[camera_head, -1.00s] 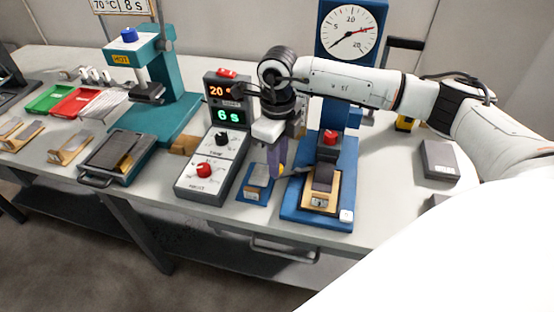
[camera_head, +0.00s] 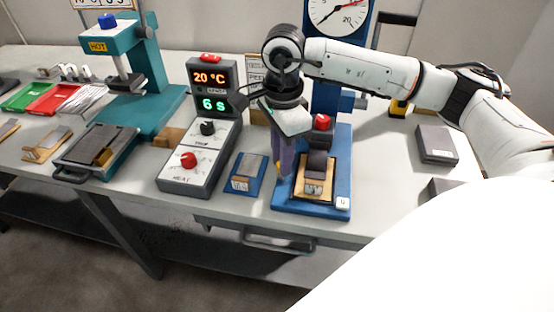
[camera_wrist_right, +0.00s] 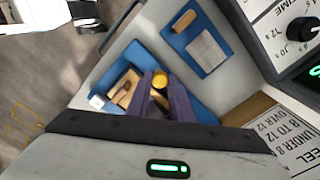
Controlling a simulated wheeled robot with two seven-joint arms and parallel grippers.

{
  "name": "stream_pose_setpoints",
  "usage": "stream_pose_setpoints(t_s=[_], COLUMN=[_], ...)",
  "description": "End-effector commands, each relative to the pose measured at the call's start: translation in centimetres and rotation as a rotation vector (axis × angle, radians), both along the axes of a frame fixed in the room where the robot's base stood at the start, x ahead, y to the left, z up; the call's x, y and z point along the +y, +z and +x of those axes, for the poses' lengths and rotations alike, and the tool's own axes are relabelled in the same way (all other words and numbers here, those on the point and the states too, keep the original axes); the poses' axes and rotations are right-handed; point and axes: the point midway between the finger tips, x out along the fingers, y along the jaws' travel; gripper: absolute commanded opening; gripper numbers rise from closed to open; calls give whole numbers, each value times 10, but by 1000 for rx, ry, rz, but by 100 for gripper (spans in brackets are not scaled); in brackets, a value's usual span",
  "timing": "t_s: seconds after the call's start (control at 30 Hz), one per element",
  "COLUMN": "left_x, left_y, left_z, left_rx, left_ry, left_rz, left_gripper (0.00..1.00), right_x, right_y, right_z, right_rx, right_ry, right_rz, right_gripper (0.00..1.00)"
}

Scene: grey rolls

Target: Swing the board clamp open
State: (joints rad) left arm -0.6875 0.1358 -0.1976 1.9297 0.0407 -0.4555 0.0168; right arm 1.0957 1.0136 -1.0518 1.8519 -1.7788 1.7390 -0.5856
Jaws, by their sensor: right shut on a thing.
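The blue test stand (camera_head: 343,190) holds a wooden board (camera_head: 318,192) with a dark block across it. The stand, with the board (camera_wrist_right: 123,90), also shows in the right wrist view. My right gripper (camera_head: 282,172) points down at the stand's left edge. Its purple fingers (camera_wrist_right: 161,92) are shut on the yellow knob (camera_wrist_right: 160,79) of the board clamp. The fingers hide most of the clamp's arm, so how far it is swung cannot be told. My left gripper is not in view.
A blue block with a grey plate (camera_head: 247,174) lies left of the stand. The control box (camera_head: 200,157) shows 20 °C and 6 s. A red knob (camera_head: 322,122) and a dial (camera_head: 338,12) are on the stand. A grey box (camera_head: 436,145) lies right.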

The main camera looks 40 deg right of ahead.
Motion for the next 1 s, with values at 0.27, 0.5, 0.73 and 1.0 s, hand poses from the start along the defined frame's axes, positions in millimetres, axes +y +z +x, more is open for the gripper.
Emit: stream_pose_setpoints(t_s=[0.27, 0.5, 0.73, 1.0], left_x=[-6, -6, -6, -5], left_y=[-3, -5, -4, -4], left_z=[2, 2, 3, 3], left_rx=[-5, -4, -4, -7], left_ry=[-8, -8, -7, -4], left_rz=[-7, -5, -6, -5], left_gripper=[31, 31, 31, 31], right_x=[-4, -5, -5, -5], right_y=[0, 1, 2, 1], right_z=[-5, -6, -6, -7], right_rx=[-3, -3, -2, -2], right_ry=[124, 162, 167, 166], right_rz=[0, 0, 0, 0], right_gripper=[0, 0, 0, 38])
